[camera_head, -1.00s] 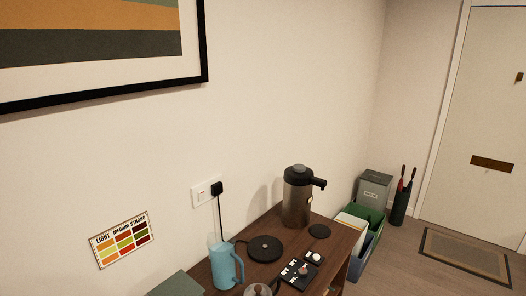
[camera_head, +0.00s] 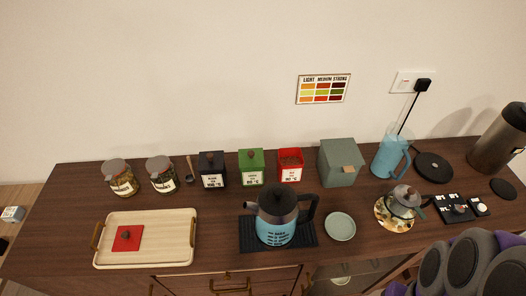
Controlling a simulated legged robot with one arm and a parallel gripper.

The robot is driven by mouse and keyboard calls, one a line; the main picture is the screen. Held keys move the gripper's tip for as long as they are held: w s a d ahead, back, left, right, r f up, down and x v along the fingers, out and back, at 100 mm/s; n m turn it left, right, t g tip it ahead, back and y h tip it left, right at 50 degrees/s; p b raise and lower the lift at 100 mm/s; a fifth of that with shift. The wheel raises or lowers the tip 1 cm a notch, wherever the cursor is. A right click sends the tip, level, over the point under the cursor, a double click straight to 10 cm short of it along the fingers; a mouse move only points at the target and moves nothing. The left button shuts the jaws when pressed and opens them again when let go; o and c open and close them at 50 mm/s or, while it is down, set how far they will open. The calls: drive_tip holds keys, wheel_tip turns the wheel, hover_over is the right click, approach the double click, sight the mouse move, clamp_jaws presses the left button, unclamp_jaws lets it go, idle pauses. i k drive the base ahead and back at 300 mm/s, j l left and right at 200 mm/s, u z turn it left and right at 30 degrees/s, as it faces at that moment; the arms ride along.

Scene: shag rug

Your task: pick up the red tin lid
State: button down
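The red tin lid (camera_head: 127,238) is a flat red square with a dark knob on top. It lies knob up in the left part of a pale wooden tray (camera_head: 172,256) on the sideboard. The red tin (camera_head: 290,174) stands open at the back of the sideboard, right of the green tin, with dark brown contents showing. Grey and purple rounded parts at the lower right look like my own arm. My gripper's fingers cannot be made out in view.
On the sideboard (camera_head: 75,196) stand two jars (camera_head: 121,180), a black tin (camera_head: 212,172), a green tin (camera_head: 251,168), a grey-green box (camera_head: 341,163) and a blue jug (camera_head: 390,157). A blue kettle (camera_head: 276,228) on a black mat stands right of the tray.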

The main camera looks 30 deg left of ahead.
sight(127, 238)
drive_tip(key=u, duration=2.7)
drive_tip(key=z, duration=1.7)
drive_tip(key=j+z, duration=0.1)
drive_tip(key=z, duration=0.3)
drive_tip(key=j+z, duration=0.1)
drive_tip(key=z, duration=0.35)
drive_tip(key=k+j+z, duration=0.35)
drive_tip(key=j, duration=0.3)
drive_tip(key=k+j+z, duration=0.35)
drive_tip(key=j, duration=0.25)
drive_tip(key=k+j+z, duration=0.35)
drive_tip(key=j, duration=0.15)
